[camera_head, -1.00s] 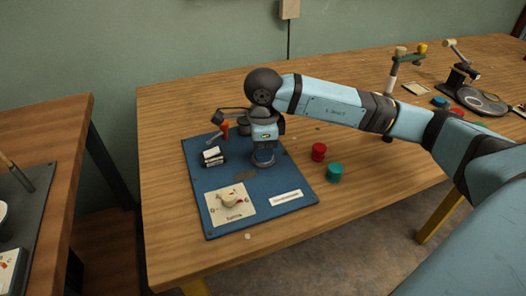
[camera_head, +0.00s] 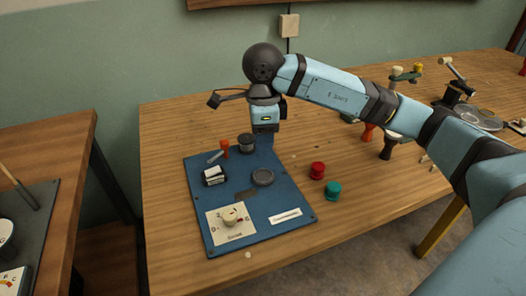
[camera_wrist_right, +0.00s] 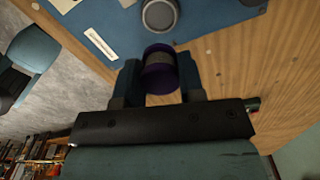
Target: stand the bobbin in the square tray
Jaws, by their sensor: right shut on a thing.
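My right gripper (camera_head: 265,146) is above the far part of a blue board. In the right wrist view, its two fingers (camera_wrist_right: 160,85) are shut on a dark purple cylinder, which looks like the bobbin (camera_wrist_right: 161,76). In the head view I cannot make the held thing out clearly. It is apart from the grey round disc (camera_head: 263,177) on the board; the disc (camera_wrist_right: 160,14) lies beyond it in the wrist view. I cannot pick out a square tray for certain in either view. My left gripper is not in view.
The blue board (camera_head: 205,238) carries a dark knob (camera_head: 246,143), a red-handled lever (camera_head: 225,148), a switch (camera_head: 214,176) and a dial (camera_head: 230,216). Goblet-shaped things (camera_head: 388,147) stand farther right.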

